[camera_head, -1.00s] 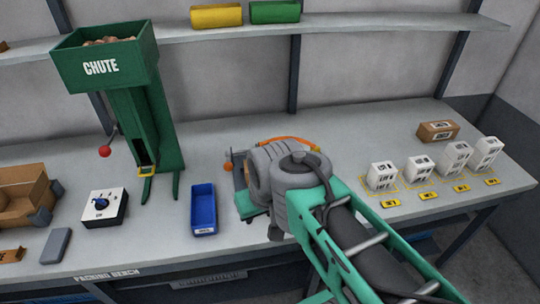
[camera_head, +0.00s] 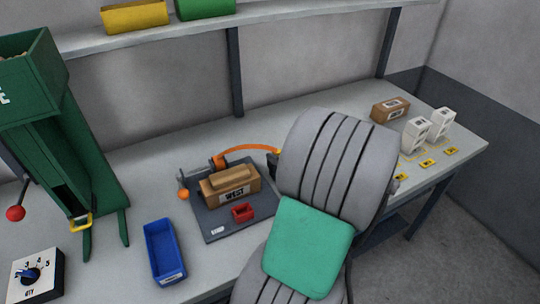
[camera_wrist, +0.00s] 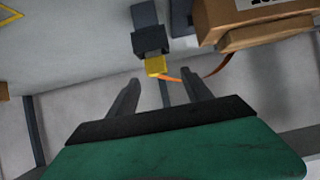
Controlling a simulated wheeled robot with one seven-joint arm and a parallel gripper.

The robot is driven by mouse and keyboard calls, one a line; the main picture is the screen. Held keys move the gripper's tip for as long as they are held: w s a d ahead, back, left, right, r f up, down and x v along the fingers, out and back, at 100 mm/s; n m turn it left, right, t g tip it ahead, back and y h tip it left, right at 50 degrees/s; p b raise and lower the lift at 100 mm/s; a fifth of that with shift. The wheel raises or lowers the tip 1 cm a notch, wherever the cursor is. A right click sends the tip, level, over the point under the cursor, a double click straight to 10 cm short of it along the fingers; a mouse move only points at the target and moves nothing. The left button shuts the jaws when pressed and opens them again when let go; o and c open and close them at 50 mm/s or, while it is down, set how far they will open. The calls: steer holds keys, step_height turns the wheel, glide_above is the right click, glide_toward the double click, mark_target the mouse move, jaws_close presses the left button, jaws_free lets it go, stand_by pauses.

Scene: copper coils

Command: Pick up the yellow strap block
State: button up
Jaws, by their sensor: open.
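The yellow strap block (camera_wrist: 156,66) shows in the wrist view as a small yellow piece at a dark holder, with the orange strap (camera_wrist: 168,78) at it. In the head view only a small yellow bit (camera_head: 278,151) shows at the right end of the orange strap (camera_head: 248,147), beside my arm. My gripper (camera_wrist: 162,82) is open and empty, its two dark fingers pointing toward the block. The block appears between the fingertip lines, a little beyond them; the exact gap cannot be told. In the head view my arm hides the gripper.
A brown WEST carton (camera_head: 232,188) and a red piece (camera_head: 243,212) sit on a dark plate (camera_head: 209,223); the carton is also close by in the wrist view (camera_wrist: 220,18). A blue bin (camera_head: 165,252) and green chute (camera_head: 60,150) stand left. White boxes (camera_head: 415,135) stand right.

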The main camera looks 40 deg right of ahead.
mark_target(276, 151)
steer(key=p+x, duration=0.1)
steer(key=x, duration=0.2)
steer(key=p+x, duration=0.1)
steer(key=x, duration=0.3)
steer(key=shift+w+d+f, duration=0.15)
steer(key=shift+w+d, duration=0.1)
steer(key=shift+d, duration=0.05)
steer(key=shift+s, duration=0.1)
jaws_close()
